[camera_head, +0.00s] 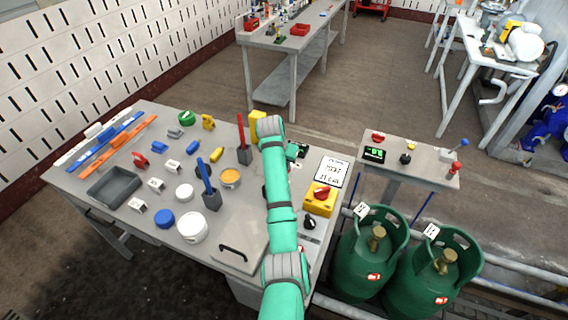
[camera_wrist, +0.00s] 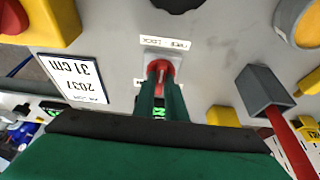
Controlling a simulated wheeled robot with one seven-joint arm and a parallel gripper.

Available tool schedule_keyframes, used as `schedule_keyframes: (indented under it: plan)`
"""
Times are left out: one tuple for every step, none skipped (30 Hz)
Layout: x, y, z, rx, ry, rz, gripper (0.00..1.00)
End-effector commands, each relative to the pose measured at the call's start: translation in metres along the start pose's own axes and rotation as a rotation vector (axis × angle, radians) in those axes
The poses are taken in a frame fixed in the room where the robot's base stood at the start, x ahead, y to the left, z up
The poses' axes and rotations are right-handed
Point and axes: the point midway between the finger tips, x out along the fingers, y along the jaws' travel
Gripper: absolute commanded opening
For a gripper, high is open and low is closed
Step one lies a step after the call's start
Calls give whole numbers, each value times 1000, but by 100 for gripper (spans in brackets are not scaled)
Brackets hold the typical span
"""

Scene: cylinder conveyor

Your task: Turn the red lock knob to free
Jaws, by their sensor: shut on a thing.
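The red lock knob (camera_wrist: 160,67) sits on a pale plate on the table, below a small label (camera_wrist: 168,43) that reads upside down as FREE and LOCK. My gripper (camera_wrist: 161,84) reaches up to it from the bottom of the wrist view. Its two dark green fingers are shut on the knob, one on each side. A pale pointer line shows between the fingertips. The fingers cover part of the knob, so its exact angle is hard to tell. In the head view my arm hides the knob.
A yellow box with a red switch (camera_head: 322,195) and a printed card (camera_head: 332,171) are close by on the right. A grey holder with a red stick (camera_head: 243,150) stands on the left. Many small parts cover the table (camera_head: 150,243). Green gas cylinders (camera_head: 362,265) stand beyond its right edge.

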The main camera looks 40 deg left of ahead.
Motion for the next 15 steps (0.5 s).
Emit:
schedule_keyframes:
  plan:
    - [0, 0, 0, 1, -1, 0, 0]
    - [0, 0, 0, 1, -1, 0, 0]
    - [0, 0, 0, 1, -1, 0, 0]
    - [0, 0, 0, 0, -1, 0, 0]
    - [0, 0, 0, 0, -1, 0, 0]
    - [0, 0, 0, 0, -1, 0, 21]
    - [0, 0, 0, 0, -1, 0, 28]
    - [0, 0, 0, 0, -1, 0, 30]
    - [0, 0, 0, 0, -1, 0, 30]
    - [0, 0, 0, 0, -1, 0, 30]
    - [0, 0, 0, 0, -1, 0, 30]
    - [0, 0, 0, 0, -1, 0, 30]
    - [0, 0, 0, -1, 0, 0, 30]
    - [0, 0, 0, -1, 0, 0, 30]
    - [0, 0, 0, -1, 0, 0, 30]
